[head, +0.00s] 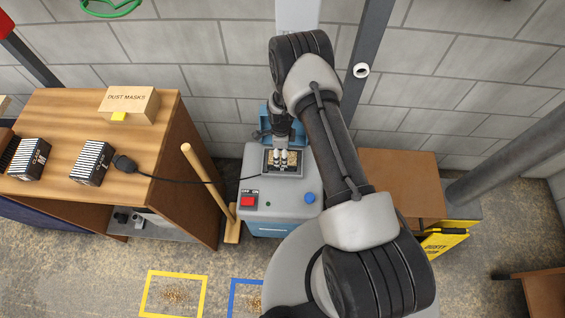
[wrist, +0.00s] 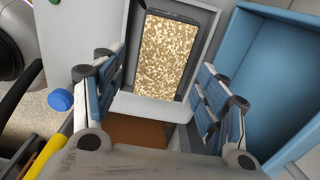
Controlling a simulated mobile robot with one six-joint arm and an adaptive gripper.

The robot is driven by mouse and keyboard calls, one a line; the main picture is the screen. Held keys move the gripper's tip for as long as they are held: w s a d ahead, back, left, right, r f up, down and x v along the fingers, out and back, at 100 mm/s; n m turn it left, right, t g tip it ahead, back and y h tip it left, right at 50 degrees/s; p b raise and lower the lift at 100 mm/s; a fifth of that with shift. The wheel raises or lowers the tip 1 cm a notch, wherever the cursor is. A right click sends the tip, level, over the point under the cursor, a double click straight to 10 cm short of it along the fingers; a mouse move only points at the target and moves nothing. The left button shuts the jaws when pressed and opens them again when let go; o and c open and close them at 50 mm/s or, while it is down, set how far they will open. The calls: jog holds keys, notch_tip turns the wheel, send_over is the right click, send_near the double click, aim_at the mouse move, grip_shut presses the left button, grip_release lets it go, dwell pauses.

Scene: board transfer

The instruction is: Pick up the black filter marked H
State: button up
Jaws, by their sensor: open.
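Two black filters with white pleats stand on the wooden bench at the left of the head view: one (head: 30,158) farther left, one (head: 92,163) nearer the bench's right side. The lettering on their sides is too small to read. A black-framed panel with a speckled golden face (head: 297,170) sits in the recess of the grey machine (head: 280,205); it also shows in the wrist view (wrist: 168,60). I see no H on it. My gripper (head: 283,156) is over this recess, open and empty, its blue-padded fingers (wrist: 158,75) apart on either side of the panel in the wrist view.
A dust masks box (head: 130,102) stands at the back of the bench. A black cable (head: 190,182) runs from a black plug on the bench to the machine. A wooden-handled tool (head: 208,185) leans between them. A blue open bin (wrist: 275,75) is beside the recess.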

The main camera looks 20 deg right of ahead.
aim_at(292, 156)
jog(key=f+b, duration=0.1)
jog(key=f, duration=0.4)
jog(key=f+b, duration=0.1)
jog(key=f, duration=0.1)
jog(key=shift+w+d+f+b, duration=0.15)
jog(key=shift+d+f+b, duration=0.15)
jog(key=shift+f+b, duration=0.05)
jog(key=shift+r, duration=0.1)
jog(key=c, duration=0.9)
